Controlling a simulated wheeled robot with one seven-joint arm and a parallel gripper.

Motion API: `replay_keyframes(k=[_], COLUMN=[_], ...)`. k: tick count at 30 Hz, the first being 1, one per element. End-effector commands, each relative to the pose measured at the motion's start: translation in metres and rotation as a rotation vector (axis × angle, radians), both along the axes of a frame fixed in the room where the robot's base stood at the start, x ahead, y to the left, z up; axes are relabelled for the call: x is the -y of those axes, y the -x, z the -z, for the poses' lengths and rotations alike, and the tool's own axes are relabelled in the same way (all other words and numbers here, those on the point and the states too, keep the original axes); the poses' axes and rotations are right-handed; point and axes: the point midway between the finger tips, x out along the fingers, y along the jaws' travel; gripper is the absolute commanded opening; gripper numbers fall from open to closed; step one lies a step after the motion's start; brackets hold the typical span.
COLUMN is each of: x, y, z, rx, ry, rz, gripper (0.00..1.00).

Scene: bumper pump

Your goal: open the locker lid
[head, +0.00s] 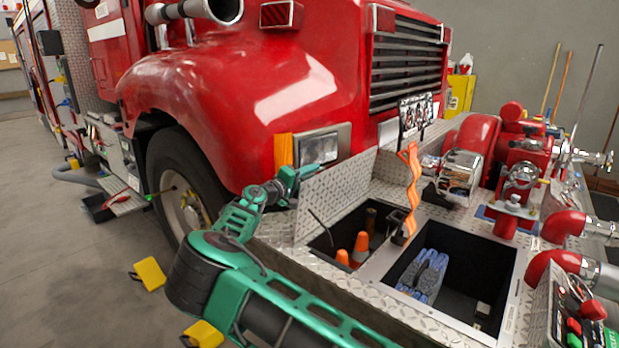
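A diamond-plate locker lid (338,194) stands raised on the truck's front bumper, tilted up beside an open compartment. Orange cones (361,245) and a dark cylinder show inside that compartment. A second open compartment (468,290), to the right, holds a blue and grey item (424,275). An orange strap (411,188) hangs between the two compartments. My green arm reaches in from the bottom. My gripper (300,177) is near the lid's upper left side, in front of the headlight. Its fingers are small and seen edge-on, so I cannot tell their opening or any contact with the lid.
The red truck's fender and headlight (319,149) rise just behind my gripper. Red pump pipes and valves (515,180) crowd the bumper's right side. A control panel (580,315) is at the lower right. Yellow chocks (150,273) lie on the floor at left, where the floor is mostly clear.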

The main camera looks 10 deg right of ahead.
Motion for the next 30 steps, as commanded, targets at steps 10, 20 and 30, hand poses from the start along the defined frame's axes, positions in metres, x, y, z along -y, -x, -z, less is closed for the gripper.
replay_keyframes(k=[10,20,30], x=[-0.001,0.015,0.019], y=[0.0,0.022,0.03], z=[0.001,0.004,0.006], rx=[-0.001,0.082,0.123], ry=[0.0,-0.069,-0.097], rz=[0.0,0.003,0.0], gripper=[0.0,0.0,0.0])
